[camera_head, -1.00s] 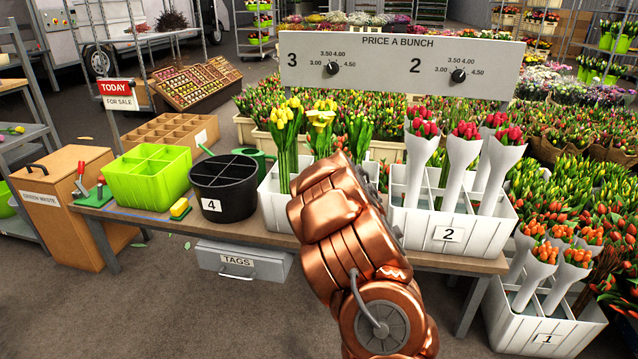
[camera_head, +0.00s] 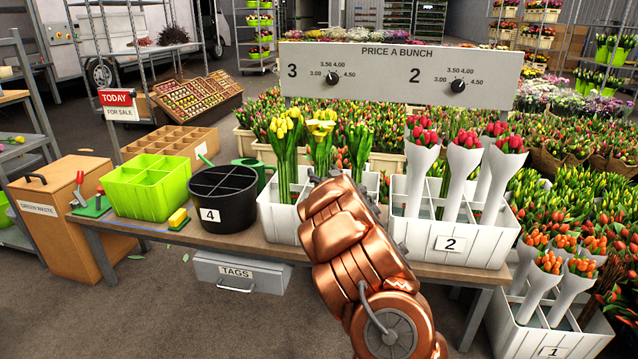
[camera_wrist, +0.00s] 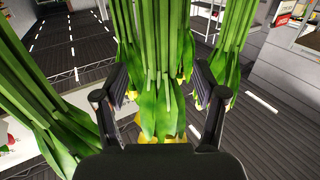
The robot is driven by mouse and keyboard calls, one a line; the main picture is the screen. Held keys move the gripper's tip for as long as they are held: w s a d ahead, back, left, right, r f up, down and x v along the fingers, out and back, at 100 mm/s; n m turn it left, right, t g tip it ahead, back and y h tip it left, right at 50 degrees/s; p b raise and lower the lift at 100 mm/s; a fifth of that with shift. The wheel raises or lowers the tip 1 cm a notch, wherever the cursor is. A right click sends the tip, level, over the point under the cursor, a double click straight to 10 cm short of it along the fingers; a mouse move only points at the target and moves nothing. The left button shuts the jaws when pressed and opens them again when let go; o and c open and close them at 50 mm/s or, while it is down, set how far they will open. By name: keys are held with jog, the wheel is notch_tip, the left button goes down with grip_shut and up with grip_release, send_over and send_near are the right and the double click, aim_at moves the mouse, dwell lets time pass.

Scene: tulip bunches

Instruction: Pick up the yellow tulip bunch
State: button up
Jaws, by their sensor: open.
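In the head view, a yellow tulip bunch (camera_head: 285,135) stands upright at the left of a white crate (camera_head: 281,221) on the bench. A second bunch with open yellow flowers (camera_head: 322,132) stands beside it. A third, mostly green bunch (camera_head: 360,145) stands to their right. In the wrist view, my gripper (camera_wrist: 159,85) is open, with one finger on each side of a green-stemmed bunch (camera_wrist: 157,50). Yellow shows at that bunch's lower end in the picture. I cannot tell whether the fingers touch it.
Other stems stand close on the left (camera_wrist: 45,85) and right (camera_wrist: 238,40) in the wrist view. White crate 2 (camera_head: 450,244) with red tulips in white wraps is right of my arm. A black bucket (camera_head: 228,216) and lime crate (camera_head: 150,197) stand left.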

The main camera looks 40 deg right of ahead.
jog(key=shift+x, duration=1.25)
jog(key=shift+f, duration=0.1)
grip_shut()
